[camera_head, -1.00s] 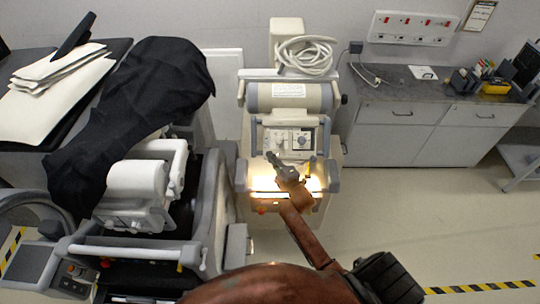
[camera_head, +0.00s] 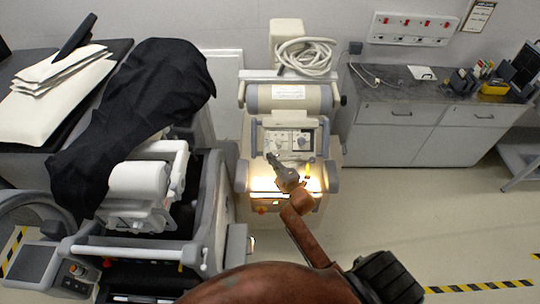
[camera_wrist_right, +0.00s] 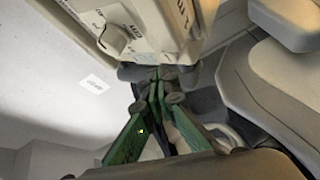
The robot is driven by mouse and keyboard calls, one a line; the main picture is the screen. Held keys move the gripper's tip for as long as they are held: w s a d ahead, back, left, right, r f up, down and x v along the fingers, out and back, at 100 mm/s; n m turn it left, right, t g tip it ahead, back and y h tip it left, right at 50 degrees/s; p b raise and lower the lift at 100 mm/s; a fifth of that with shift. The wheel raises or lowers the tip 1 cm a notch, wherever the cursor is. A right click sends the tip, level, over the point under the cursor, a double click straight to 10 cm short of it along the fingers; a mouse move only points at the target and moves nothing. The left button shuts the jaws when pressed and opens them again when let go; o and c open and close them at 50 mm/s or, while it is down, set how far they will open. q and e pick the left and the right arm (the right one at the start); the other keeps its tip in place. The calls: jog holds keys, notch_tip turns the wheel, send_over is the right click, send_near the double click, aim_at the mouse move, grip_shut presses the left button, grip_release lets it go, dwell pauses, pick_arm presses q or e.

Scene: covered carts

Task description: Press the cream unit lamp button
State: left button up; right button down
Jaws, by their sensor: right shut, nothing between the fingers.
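The cream unit (camera_head: 257,206) is a cream and grey cart in the middle of the head view, with a light control panel (camera_head: 297,141) on its upper front. A bright warm glow (camera_head: 262,186) lies across its lower front. My right gripper (camera_head: 271,157) is shut and empty, just in front of and below the panel. In the right wrist view its green fingers (camera_wrist_right: 154,82) meet close to a cream panel edge with a knob (camera_wrist_right: 98,22) and lettering. I cannot tell whether the tips touch it. The lamp button cannot be made out. My left gripper is not in view.
A second cart (camera_head: 140,250) with a black cloth (camera_head: 130,115) over it stands close on the left. A grey cabinet (camera_head: 400,130) stands to the right. The floor at right is free.

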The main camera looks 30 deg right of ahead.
jog(key=s+a+r+p, duration=0.1)
jog(key=p, duration=0.1)
jog(key=s+a+r+p, duration=0.1)
jog(key=s+r+p, duration=0.1)
jog(key=shift+r, duration=0.2)
dwell(0.3)
dwell(0.7)
